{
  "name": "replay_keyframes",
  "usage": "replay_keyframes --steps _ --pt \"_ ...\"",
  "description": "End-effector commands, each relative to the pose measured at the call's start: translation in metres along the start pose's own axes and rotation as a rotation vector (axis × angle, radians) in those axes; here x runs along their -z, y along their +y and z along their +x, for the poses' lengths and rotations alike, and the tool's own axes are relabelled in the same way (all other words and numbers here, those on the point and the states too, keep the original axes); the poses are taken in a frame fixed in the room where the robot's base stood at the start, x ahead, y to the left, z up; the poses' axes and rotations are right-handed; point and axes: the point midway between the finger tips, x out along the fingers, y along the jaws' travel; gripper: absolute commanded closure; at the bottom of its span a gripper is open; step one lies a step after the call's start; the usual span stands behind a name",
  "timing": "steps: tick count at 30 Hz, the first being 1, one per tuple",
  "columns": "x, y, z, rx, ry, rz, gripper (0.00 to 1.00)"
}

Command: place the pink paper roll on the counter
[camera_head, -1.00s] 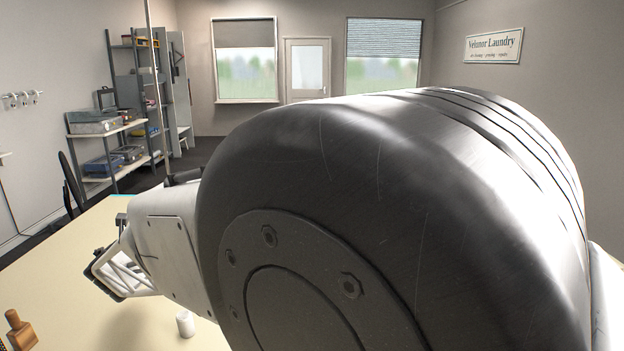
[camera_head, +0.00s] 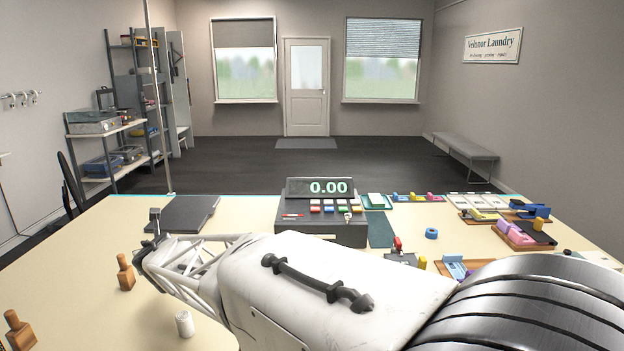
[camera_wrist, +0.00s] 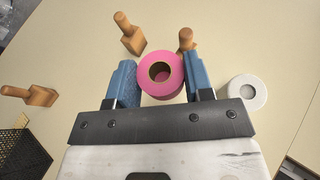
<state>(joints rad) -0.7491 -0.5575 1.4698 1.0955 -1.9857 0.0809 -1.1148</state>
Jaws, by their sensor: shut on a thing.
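The pink paper roll (camera_wrist: 161,73) is between the two blue fingers of my gripper (camera_wrist: 162,80) in the wrist view, with its open core facing the camera. The fingers are shut on its sides. In the head view my gripper (camera_head: 150,245) is over the left part of the cream counter (camera_head: 75,275), and the pink roll is hidden there. I cannot tell whether the roll touches the counter.
A white roll (camera_wrist: 248,92) stands right of my gripper in the wrist view. Wooden-handled blocks (camera_head: 125,272) stand nearby on the counter. A cash register (camera_head: 325,215) is mid-counter, a dark flat tray (camera_head: 190,214) left of it, and coloured items crowd the right.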

Motion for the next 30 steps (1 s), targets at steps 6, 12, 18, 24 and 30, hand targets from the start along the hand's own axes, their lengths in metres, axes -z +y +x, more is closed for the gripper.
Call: replay_keyframes --steps 6,12,18,24,30 --pt "0.003 -0.011 -0.004 -0.018 -0.008 -0.013 0.76" --pt "0.005 -0.016 -0.006 -0.027 -0.01 -0.019 0.76" --pt "0.006 -0.017 -0.006 -0.029 -0.011 -0.02 0.76" --pt "0.006 -0.017 -0.006 -0.029 -0.01 -0.02 0.76" --pt "0.006 -0.017 -0.006 -0.029 -0.01 -0.02 0.76"
